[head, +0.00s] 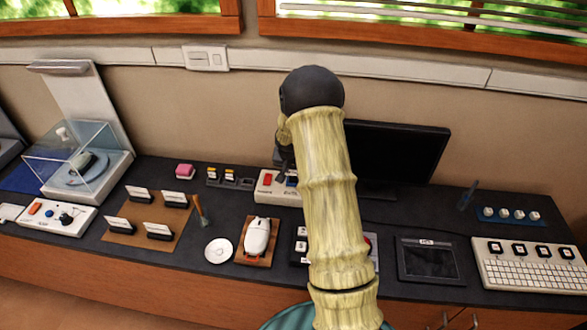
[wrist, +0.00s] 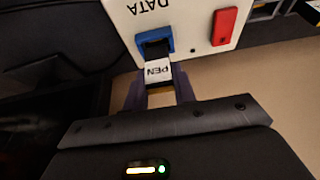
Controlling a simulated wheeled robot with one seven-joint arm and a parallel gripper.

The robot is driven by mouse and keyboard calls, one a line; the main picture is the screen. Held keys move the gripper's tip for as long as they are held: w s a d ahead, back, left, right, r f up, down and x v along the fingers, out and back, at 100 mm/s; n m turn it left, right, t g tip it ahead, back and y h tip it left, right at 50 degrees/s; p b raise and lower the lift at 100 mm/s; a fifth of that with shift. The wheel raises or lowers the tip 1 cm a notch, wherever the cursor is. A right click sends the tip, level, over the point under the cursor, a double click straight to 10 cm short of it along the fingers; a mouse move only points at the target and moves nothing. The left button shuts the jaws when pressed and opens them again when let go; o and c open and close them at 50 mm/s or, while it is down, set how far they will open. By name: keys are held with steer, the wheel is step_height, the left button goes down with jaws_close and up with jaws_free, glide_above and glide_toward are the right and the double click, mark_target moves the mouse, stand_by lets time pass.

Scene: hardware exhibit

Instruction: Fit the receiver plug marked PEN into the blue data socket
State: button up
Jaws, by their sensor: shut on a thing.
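The receiver plug marked PEN (wrist: 158,70) is black with a white label, which reads upside down in the wrist view. My gripper (wrist: 160,89) is shut on it, one finger on each side. The plug's dark front end is at the blue data socket (wrist: 141,43), within its blue rim as seen here; I cannot tell how deep it sits. The socket is on a white box (wrist: 190,18) marked DATA, beside a red socket (wrist: 223,25). In the head view the white box (head: 267,196) stands mid-counter, and my arm hides part of it and most of my gripper.
A small rack (head: 228,180) with yellow-topped pieces stands left of the box. A dark monitor (head: 400,150) stands behind and to the right. A white mouse (head: 257,236) on a brown pad lies in front. A tablet (head: 428,260) and keyboard (head: 530,268) are at right.

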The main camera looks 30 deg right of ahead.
steer(key=shift+f+b, duration=0.8)
steer(key=shift+f, duration=0.2)
stand_by(0.6)
steer(key=o, duration=1.5)
steer(key=shift+r, duration=0.1)
steer(key=shift+w+r+p, duration=0.1)
steer(key=shift+r+p, duration=1.25)
steer(key=shift+r, duration=0.45)
steer(key=shift+s+r+p, duration=0.2)
steer(key=shift+r+p, duration=0.2)
steer(key=shift+r, duration=0.25)
steer(key=shift+w+r+p, duration=0.1)
steer(key=shift+r+p, duration=0.6)
steer(key=shift+r, duration=0.35)
